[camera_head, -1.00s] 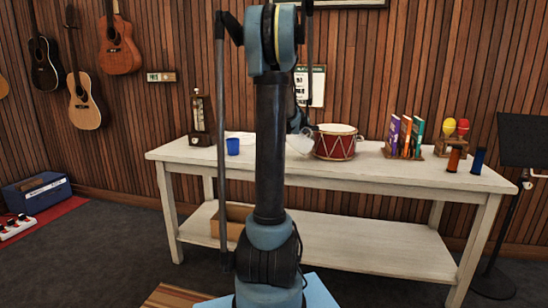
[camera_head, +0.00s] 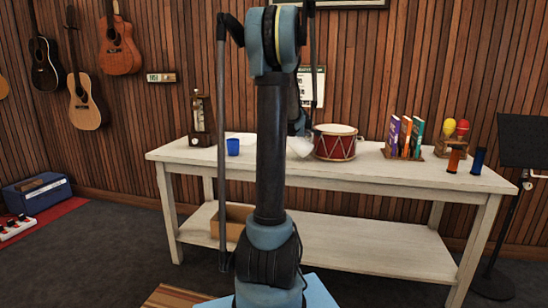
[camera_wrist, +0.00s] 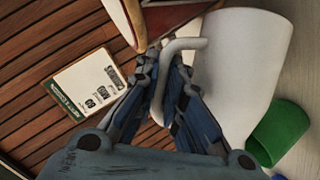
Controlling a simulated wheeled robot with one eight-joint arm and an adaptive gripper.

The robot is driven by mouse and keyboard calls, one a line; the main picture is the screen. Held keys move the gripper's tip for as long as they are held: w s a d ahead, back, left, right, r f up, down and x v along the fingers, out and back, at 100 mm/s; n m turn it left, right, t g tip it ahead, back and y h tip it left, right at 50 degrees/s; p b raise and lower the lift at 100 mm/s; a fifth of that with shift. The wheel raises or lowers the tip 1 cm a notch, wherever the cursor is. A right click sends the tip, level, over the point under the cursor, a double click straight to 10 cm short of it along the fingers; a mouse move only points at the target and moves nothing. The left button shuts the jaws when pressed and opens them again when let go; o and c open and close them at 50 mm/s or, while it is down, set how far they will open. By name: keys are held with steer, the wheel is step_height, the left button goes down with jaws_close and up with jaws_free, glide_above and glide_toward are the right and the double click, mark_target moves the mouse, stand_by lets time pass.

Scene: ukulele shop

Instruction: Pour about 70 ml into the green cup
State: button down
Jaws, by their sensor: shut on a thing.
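A white jug (camera_wrist: 245,70) fills the upper right of the wrist view. My gripper (camera_wrist: 165,62) is shut on its curved handle. In the head view the jug (camera_head: 300,146) looks tilted, above the table beside the drum, partly behind my arm. The green cup (camera_wrist: 281,133) shows in the wrist view, just below the jug and partly overlapped by it. In the head view my arm hides the green cup. I see no liquid or stream, and the inside of the jug is hidden.
A blue cup (camera_head: 232,146) stands left of my arm on the white table (camera_head: 400,177). A red drum (camera_head: 335,142) stands close right of the jug. Books (camera_head: 405,137), maracas (camera_head: 455,132) and two small cylinders stand further right. The table's front right is clear.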

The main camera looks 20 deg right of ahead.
steer(key=shift+s+d+f+m, duration=0.1)
steer(key=shift+d+f+m, duration=0.15)
steer(key=shift+f+m, duration=0.05)
steer(key=shift+s+d+f+m+t+y+b, duration=0.1)
steer(key=shift+s+d+m+t+y+b, duration=0.2)
steer(key=shift+d+m+y+b, duration=0.35)
steer(key=s+d+r+m+t+y+b, duration=0.1)
steer(key=s+d+r+m+y+b, duration=0.1)
steer(key=d+r+m+y+b, duration=0.1)
steer(key=shift+s+d+r+m+t+b, duration=0.2)
steer(key=shift+d+r+m+t+b, duration=0.3)
steer(key=shift+d+r+m, duration=0.4)
steer(key=shift+r, duration=0.1)
steer(key=shift+a, duration=0.1)
